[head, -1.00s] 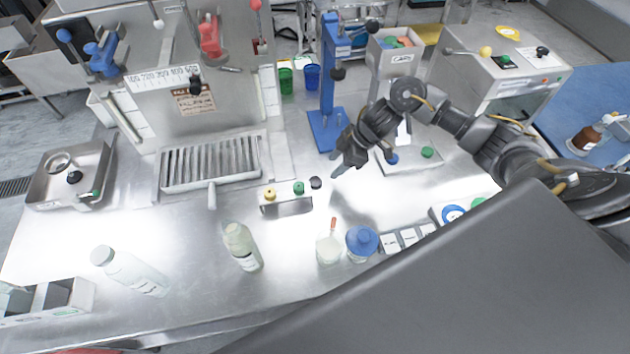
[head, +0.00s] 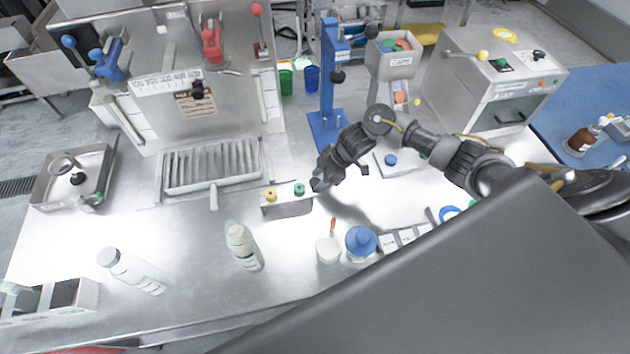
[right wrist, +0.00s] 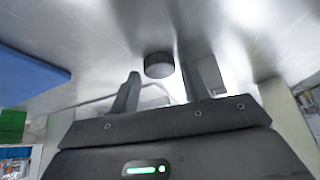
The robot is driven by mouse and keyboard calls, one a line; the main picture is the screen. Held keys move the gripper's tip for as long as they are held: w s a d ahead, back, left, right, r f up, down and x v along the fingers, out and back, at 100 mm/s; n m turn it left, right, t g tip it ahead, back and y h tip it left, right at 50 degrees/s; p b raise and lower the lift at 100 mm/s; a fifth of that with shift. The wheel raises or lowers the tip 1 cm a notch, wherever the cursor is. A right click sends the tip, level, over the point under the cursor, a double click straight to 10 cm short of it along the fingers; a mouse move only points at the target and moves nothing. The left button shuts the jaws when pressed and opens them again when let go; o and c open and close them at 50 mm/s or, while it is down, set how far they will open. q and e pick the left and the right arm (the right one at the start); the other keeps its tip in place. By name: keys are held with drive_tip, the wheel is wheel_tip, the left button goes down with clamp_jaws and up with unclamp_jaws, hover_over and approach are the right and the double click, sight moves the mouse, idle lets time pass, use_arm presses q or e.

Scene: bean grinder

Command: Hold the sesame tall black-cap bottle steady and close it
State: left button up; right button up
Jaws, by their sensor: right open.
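A small round black cap (right wrist: 159,65) sits between the two fingers of my right gripper (right wrist: 158,88) in the right wrist view, with gaps on both sides. In the head view my right gripper (head: 322,180) is low over the right end of a small metal block, and it hides most of the cap. The gripper is open. A tall pale bottle (head: 243,247) stands upright at the front middle of the bench. A tall white bottle (head: 140,273) stands to its left. Their labels are too small to read, so I cannot tell which is sesame. My left gripper is not in view.
The metal block (head: 287,209) also carries a yellow cap (head: 270,195) and a green cap (head: 299,189). A white jar (head: 328,250) and a blue-topped container (head: 361,242) stand right of the pale bottle. A blue stand (head: 328,90) rises behind my gripper. Bench between the bottles is clear.

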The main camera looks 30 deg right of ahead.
drive_tip(key=shift+f, duration=0.25)
drive_tip(key=c, duration=0.8)
